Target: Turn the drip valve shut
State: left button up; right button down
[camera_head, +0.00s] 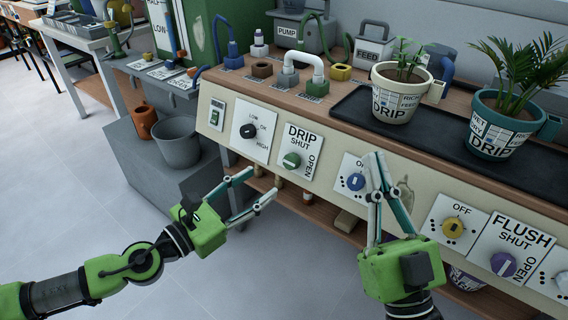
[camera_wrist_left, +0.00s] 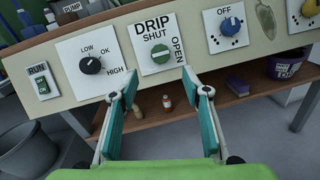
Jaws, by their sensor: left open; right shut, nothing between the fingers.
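The drip valve is a green round knob (camera_head: 291,160) on a white plate marked DRIP, SHUT and OPEN, on the bench's front panel. It also shows in the left wrist view (camera_wrist_left: 160,54). SHUT is printed above the knob and OPEN runs down its right side. My right gripper (camera_head: 376,157) is shut and empty in front of the blue knob's plate.
A black dial (camera_head: 249,131) marked LOW, OK, HIGH sits left of the valve. A blue knob (camera_head: 356,182), a yellow knob (camera_head: 453,228) and a purple FLUSH knob (camera_head: 503,264) are to the right.

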aim_at(287, 164)
pick_arm(q)
jog(key=x, duration=0.8)
jog(key=shift+w+d, duration=0.45)
pick_arm(e)
jog(key=shift+w+f, duration=0.3)
jog(key=shift+f, duration=0.1)
pick_arm(q)
jog(key=c, duration=1.1)
